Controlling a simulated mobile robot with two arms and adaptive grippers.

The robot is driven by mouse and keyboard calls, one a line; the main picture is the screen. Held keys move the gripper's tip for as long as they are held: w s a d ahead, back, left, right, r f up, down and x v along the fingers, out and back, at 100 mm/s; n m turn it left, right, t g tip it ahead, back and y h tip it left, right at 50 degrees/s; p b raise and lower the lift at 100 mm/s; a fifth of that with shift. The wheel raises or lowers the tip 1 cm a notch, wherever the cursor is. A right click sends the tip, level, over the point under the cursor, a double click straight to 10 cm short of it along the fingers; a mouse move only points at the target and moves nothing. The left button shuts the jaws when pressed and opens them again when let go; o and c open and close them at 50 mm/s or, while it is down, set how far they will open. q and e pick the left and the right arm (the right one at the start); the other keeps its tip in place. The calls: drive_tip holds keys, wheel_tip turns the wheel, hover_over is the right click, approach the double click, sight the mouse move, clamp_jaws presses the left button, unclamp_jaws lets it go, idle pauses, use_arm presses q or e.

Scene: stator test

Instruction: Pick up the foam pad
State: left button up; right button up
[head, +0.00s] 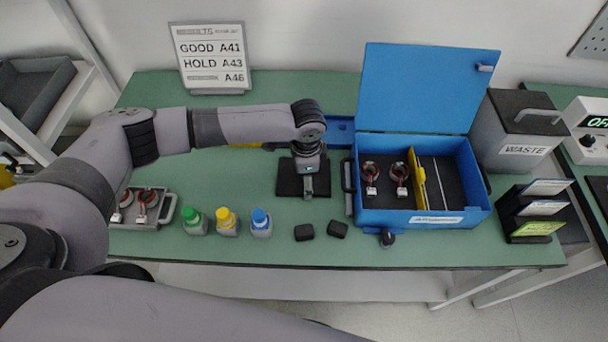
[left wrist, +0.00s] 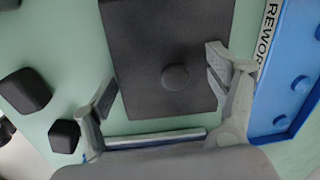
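The dark, flat, rectangular pad, which looks like the foam pad (head: 288,184), lies on the green bench left of the blue box. In the left wrist view the pad (left wrist: 150,40) fills the middle and has a small round knob (left wrist: 174,77) on it. My left gripper (head: 308,190) is above the pad, pointing down and hiding part of it. In the left wrist view its two fingers (left wrist: 162,72) are spread apart, near the pad's two sides, with nothing gripped. The height of the fingertips over the pad is hard to tell. My right gripper is not visible.
The open blue box (head: 411,217) stands to the right, with a blue tray (head: 340,136) behind. Two small black blocks (head: 304,232) lie in front. Green, yellow and blue capped bottles (head: 227,222) and a parts tray (head: 163,212) stand left. A grey waste bin (head: 519,148) is far right.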

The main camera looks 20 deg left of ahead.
use_arm(q)
drive_tip(key=shift+s+a+f, duration=0.1)
drive_tip(key=shift+s, duration=0.05)
drive_tip(key=c, duration=1)
drive_tip(key=shift+o, duration=0.2)
